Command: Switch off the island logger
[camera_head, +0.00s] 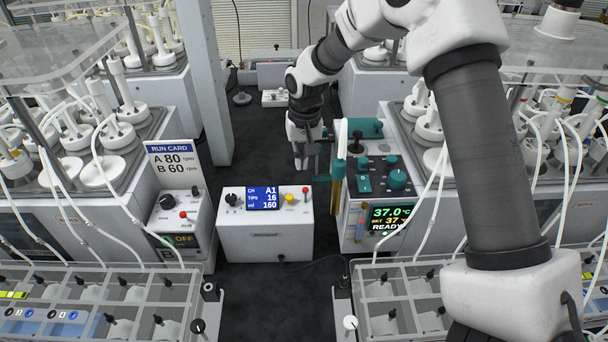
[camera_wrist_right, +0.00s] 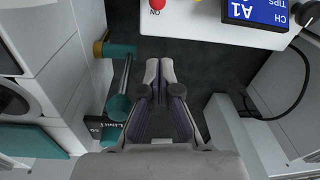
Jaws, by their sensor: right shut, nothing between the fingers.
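A white box with a blue screen (camera_head: 265,221), reading CH A1, TIPs 16, ml 160, stands on the dark floor mid-picture; it seems to be the logger. It has a black knob, a yellow button and a red-topped switch (camera_head: 305,191) at its right. In the right wrist view the box's edge shows at the top, with the red switch (camera_wrist_right: 157,4) beside lettering like "ON", seen upside down. My right gripper (camera_head: 300,163) is shut and empty, pointing down behind the box, apart from it. Its fingertips (camera_wrist_right: 160,66) point towards the red switch. My left gripper is out of view.
A teal-fitted unit (camera_head: 372,190) reading 37.0°C READY stands right of the gripper, its teal handle (camera_wrist_right: 122,106) close by. A RUN CARD sign (camera_head: 173,165) and OFF-display unit (camera_head: 180,240) stand left. Clear trays fill both front corners.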

